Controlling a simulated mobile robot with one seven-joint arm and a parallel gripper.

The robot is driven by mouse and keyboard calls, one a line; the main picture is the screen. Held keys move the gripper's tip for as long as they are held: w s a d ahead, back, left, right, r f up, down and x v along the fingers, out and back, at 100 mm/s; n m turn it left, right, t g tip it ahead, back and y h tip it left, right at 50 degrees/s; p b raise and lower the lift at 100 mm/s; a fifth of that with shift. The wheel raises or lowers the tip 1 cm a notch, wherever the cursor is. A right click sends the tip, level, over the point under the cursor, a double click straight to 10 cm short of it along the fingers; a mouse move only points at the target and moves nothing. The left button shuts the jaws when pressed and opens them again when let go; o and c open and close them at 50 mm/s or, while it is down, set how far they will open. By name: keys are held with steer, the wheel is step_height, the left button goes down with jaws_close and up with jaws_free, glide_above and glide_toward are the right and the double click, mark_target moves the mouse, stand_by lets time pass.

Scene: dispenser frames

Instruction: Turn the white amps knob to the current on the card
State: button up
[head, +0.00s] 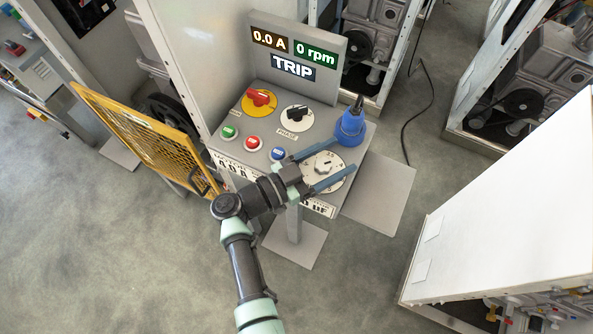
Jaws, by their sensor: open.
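The white amps knob (324,163) sits on a round white dial with dark scale marks at the right front of the grey panel (262,127). Its setting is too small to read. My gripper (328,161) is open, with one blue-grey finger on each side of the knob in the picture; I cannot tell whether they touch it. A white card with large black lettering (228,163) runs along the panel's front edge. My wrist hides its middle, so its full text and the current on it cannot be read.
The display reads 0.0 A (269,40), 0 rpm (315,52) and TRIP (293,67). A blue connector (351,127) stands close behind the dial. A red-yellow switch (259,100), a PHASE knob (296,117) and green, red and blue buttons share the panel. A yellow mesh gate (150,140) stands left.

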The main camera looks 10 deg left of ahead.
steer(key=b+v, duration=0.3)
steer(key=v, duration=0.9)
steer(key=shift+s+a, duration=0.25)
